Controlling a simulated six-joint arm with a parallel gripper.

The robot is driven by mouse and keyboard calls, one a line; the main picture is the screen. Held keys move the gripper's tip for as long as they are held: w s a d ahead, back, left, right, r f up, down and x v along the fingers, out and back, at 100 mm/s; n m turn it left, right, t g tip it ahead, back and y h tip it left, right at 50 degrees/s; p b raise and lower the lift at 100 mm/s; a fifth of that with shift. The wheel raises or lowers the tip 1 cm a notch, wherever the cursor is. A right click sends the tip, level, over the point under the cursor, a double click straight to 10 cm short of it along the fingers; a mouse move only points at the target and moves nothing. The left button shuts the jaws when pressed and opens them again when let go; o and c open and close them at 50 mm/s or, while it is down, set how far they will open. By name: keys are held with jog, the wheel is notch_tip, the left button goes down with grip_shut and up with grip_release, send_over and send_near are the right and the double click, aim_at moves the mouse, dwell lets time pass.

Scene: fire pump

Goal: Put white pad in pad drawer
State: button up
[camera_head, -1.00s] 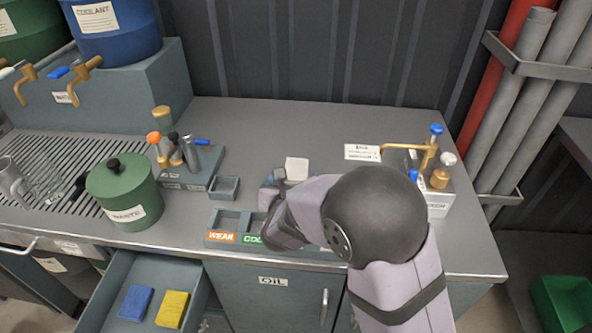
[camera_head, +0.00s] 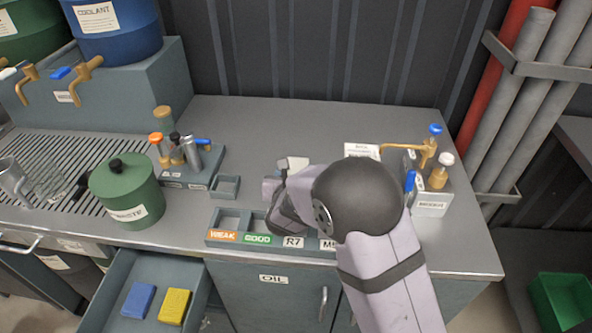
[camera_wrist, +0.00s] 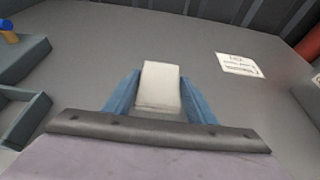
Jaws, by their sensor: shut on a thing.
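The white pad (camera_head: 297,163) is held above the middle of the counter by my gripper (camera_head: 283,167). In the wrist view the white pad (camera_wrist: 159,87) sits between the two blue fingers of my gripper (camera_wrist: 160,95), one on each side. The open drawer (camera_head: 170,268) below the counter's left part holds a blue pad (camera_head: 138,300) and a yellow pad (camera_head: 174,306) side by side. My gripper is above and to the right of that drawer. Part of my gripper is hidden by my own arm in the head view.
A labelled tray (camera_head: 229,221) lies at the counter's front edge, between my gripper and the drawer. A green waste pot (camera_head: 127,192) stands at left. A small empty box (camera_head: 225,187), a bottle rack (camera_head: 186,172) and a tap unit (camera_head: 432,195) are nearby.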

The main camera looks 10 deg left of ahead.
notch_tip(320, 180, up, 18)
jog(key=p, duration=0.8)
jog(key=shift+r, duration=0.25)
jog(key=shift+f, duration=0.15)
dwell(0.7)
jog(key=shift+f+b, duration=4.1)
jog(key=shift+f, duration=4.85)
jog(key=shift+f, duration=0.2)
